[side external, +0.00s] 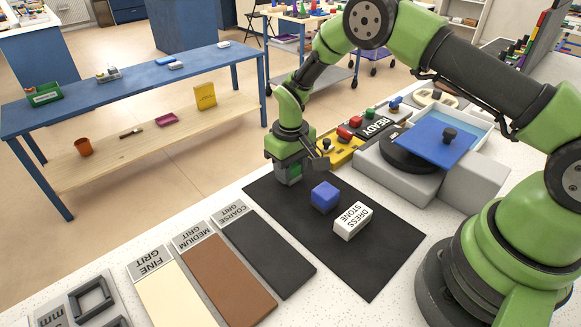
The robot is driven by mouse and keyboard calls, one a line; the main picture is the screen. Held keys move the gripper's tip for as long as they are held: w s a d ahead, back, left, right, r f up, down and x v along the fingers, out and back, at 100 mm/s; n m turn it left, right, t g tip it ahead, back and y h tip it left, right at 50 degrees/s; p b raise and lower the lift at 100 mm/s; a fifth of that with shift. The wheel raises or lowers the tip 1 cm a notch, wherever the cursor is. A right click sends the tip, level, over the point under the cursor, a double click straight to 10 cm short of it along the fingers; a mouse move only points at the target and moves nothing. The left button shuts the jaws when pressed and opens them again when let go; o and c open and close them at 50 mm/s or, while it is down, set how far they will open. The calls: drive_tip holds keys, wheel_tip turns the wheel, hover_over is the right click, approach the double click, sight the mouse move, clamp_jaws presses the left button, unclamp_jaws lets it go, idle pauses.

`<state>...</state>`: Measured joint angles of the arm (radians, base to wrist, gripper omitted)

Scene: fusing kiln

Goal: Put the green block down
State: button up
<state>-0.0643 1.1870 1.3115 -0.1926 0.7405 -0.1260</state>
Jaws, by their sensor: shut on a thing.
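My gripper (289,178) points down over the far left end of the black mat (366,272). It is shut on the green block (294,174), which is mostly hidden by the fingers and only shows in part. The block is low, at or just above the mat; I cannot tell whether it touches. A blue block (325,197) sits on the mat, to the right of and nearer than my gripper. A white block marked DRESS STONE (352,220) lies beside the blue one.
A grey machine with a blue lid (434,142) is at right. Fine, medium and coarse grit plates (220,280) lie at front left. The mat's near part is bare.

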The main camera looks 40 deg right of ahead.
drive_tip(key=shift+f, duration=0.1)
drive_tip(key=o, duration=0.9)
drive_tip(key=shift+c, duration=0.2)
wheel_tip(320, 180, up, 11)
drive_tip(key=shift+r, duration=0.15)
drive_tip(key=s+r+m+t+y, duration=0.15)
drive_tip(key=s+r, duration=0.25)
drive_tip(key=r, duration=0.4)
drive_tip(key=s+r+t+h, duration=0.1)
drive_tip(key=s+r+t, duration=0.1)
drive_tip(key=s+r, duration=0.45)
drive_tip(key=s+r+m+t, duration=0.1)
drive_tip(key=s+r+t, duration=0.1)
drive_tip(key=s, duration=0.5)
drive_tip(key=s+r+m+t+y, duration=0.1)
drive_tip(key=s+r, duration=0.1)
drive_tip(key=s, duration=0.5)
drive_tip(key=shift+r+t, duration=0.25)
drive_tip(key=shift+t, duration=0.1)
